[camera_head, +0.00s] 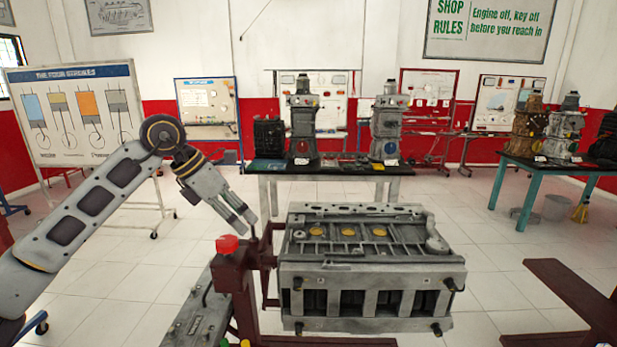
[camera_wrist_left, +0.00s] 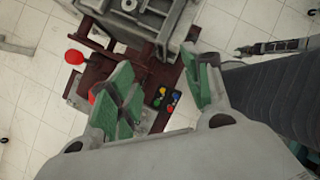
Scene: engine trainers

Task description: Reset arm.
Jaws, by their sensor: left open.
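My left arm comes in from the left in the head view. My left gripper (camera_head: 242,216) points down and to the right, just left of the engine block (camera_head: 370,265) and above the dark red stand (camera_head: 235,285). In the left wrist view the green-padded fingers of the left gripper (camera_wrist_left: 165,85) stand apart with nothing between them. The engine block (camera_wrist_left: 150,15) shows at the top there, beyond the fingertips.
The stand has a red knob (camera_head: 227,244) close below the left gripper and a grey tray (camera_head: 200,312). A dark box of coloured pieces (camera_wrist_left: 165,98) lies below the fingers. A dark table (camera_head: 335,168) stands behind.

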